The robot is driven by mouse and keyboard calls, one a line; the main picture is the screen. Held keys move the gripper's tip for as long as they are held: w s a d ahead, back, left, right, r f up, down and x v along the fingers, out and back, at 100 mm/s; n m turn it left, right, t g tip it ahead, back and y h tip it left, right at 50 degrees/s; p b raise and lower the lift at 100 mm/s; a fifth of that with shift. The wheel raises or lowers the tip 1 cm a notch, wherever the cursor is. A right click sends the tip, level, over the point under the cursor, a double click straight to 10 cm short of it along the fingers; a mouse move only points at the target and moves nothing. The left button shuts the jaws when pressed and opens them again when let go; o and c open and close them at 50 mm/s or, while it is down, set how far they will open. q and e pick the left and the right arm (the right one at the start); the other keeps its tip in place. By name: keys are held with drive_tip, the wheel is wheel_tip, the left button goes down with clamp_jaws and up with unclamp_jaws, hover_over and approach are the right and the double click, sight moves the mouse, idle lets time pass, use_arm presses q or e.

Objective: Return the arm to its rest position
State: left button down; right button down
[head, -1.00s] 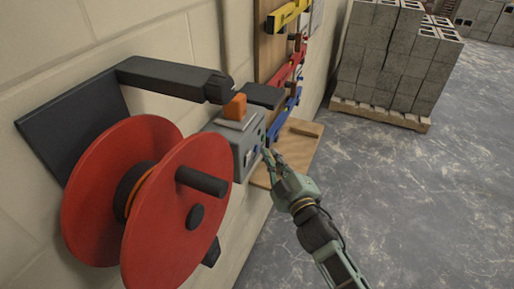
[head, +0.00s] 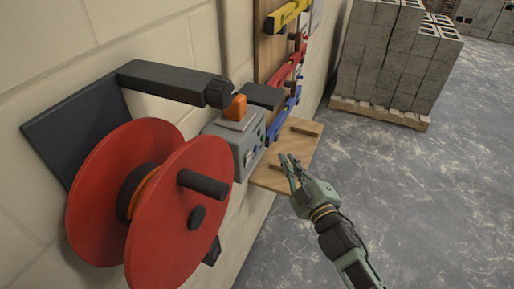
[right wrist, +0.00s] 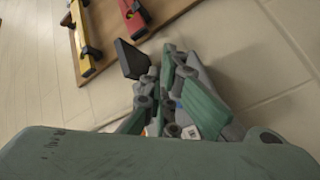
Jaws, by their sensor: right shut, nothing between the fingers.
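My right gripper (head: 288,160) is in the head view, right of a grey control box (head: 243,150) on the wall. Its fingers are close together with nothing between them, and it is apart from the box. In the right wrist view my right gripper's green fingers (right wrist: 170,95) fill the middle and hide part of what lies behind them. My left gripper is in neither view.
A red cable reel (head: 175,225) hangs on a dark wall bracket (head: 170,84) at left. A small wooden shelf (head: 270,178) and a board with yellow, red and blue levels (head: 288,68) are beyond the box. Concrete blocks (head: 385,55) stand on a pallet (head: 380,115). The floor at right is clear.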

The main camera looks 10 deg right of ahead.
idle(0.7)
drive_tip(key=s+d+f+m+g+h+b, duration=0.1)
drive_tip(key=s+f+m+g, duration=0.15)
drive_tip(key=f, duration=0.95)
drive_tip(key=s+d+f+m+g+h, duration=0.1)
drive_tip(key=s+d+f+g, duration=0.15)
drive_tip(key=f, duration=1.05)
drive_tip(key=s+f+m+g, duration=0.1)
drive_tip(key=s+f+g, duration=0.1)
drive_tip(key=s+f, duration=0.45)
drive_tip(key=s+f+m+g, duration=0.15)
drive_tip(key=s+f, duration=0.25)
drive_tip(key=f, duration=0.5)
drive_tip(key=s+f+m+g, duration=0.1)
drive_tip(key=s+f+g, duration=0.2)
drive_tip(key=s+f, duration=0.3)
drive_tip(key=s+f+m+g+b, duration=0.1)
drive_tip(key=s+f+g, duration=0.2)
drive_tip(key=s, duration=1.4)
drive_tip(key=s+f+m+g+h+b, duration=0.1)
drive_tip(key=s+f+g, duration=0.2)
drive_tip(key=s+f, duration=0.7)
drive_tip(key=shift+s+d+f, duration=0.25)
drive_tip(key=shift+s+f, duration=0.15)
drive_tip(key=shift+s, duration=0.4)
